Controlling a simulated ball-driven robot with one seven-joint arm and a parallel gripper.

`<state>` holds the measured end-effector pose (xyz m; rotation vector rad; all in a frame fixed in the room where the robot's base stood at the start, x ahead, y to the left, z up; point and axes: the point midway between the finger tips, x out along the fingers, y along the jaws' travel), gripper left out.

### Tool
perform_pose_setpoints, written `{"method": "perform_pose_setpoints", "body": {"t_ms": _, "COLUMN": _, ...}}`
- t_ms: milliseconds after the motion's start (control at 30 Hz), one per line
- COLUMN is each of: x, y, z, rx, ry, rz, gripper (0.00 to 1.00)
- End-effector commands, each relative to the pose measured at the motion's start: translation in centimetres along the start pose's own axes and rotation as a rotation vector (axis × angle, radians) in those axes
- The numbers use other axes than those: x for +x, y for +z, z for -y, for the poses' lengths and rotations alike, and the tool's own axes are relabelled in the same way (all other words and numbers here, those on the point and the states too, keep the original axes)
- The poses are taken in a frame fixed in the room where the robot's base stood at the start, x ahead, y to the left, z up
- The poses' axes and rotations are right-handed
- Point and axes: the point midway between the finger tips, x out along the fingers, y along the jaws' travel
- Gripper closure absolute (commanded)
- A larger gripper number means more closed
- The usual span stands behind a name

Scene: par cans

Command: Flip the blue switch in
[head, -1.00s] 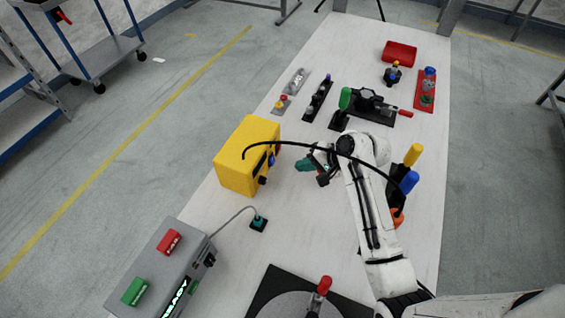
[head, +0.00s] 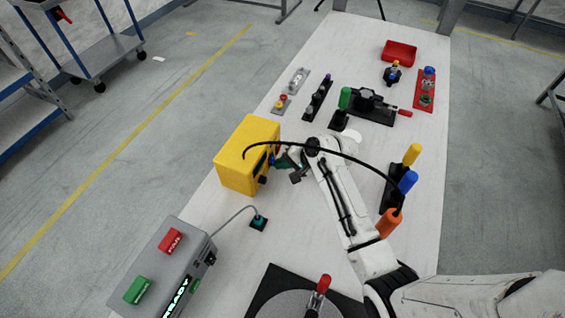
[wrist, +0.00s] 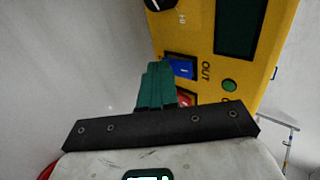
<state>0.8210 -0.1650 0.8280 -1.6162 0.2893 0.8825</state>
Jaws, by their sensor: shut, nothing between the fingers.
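The blue switch (wrist: 181,68) is a rocker on the front panel of the yellow box (head: 238,150). In the wrist view the word OUT stands beside it. A red switch (wrist: 186,100) lies just below it, partly hidden by my fingers. My gripper (wrist: 157,72) has green fingers that are shut with nothing between them. Their tips are at the left edge of the blue switch in the wrist view; I cannot tell whether they touch it. In the head view my gripper (head: 280,161) is right at the box's front face, and it hides the switches.
The panel also holds a black knob (wrist: 160,3), a dark display (wrist: 240,28) and a green button (wrist: 229,86). A grey box (head: 165,262) with a cable stands in front. Levers with blue (head: 408,181) and orange handles stand at the right.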

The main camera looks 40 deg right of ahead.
Motion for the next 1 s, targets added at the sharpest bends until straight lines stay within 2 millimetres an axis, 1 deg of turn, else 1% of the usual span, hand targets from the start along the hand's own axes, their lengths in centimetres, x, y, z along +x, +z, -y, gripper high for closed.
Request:
{"method": "perform_pose_setpoints", "body": {"t_ms": 67, "x": 0.7, "y": 0.0, "z": -0.3, "rx": 0.002, "ry": -0.043, "rz": 0.0, "gripper": 1.0}}
{"method": "perform_pose_setpoints", "body": {"t_ms": 100, "x": 0.4, "y": 0.0, "z": 0.1, "rx": -0.001, "ry": -0.038, "rz": 0.0, "gripper": 1.0}}
{"method": "perform_pose_setpoints", "body": {"t_ms": 367, "x": 0.2, "y": 0.0, "z": 0.2, "rx": -0.001, "ry": -0.037, "rz": 0.0, "gripper": 1.0}}
{"method": "perform_pose_setpoints", "body": {"t_ms": 733, "x": -0.8, "y": 0.0, "z": 1.3, "rx": -0.001, "ry": -0.038, "rz": 0.0, "gripper": 1.0}}
{"method": "perform_pose_setpoints", "body": {"t_ms": 1000, "x": -0.8, "y": 0.0, "z": 1.4, "rx": -0.002, "ry": -0.04, "rz": 0.0, "gripper": 1.0}}
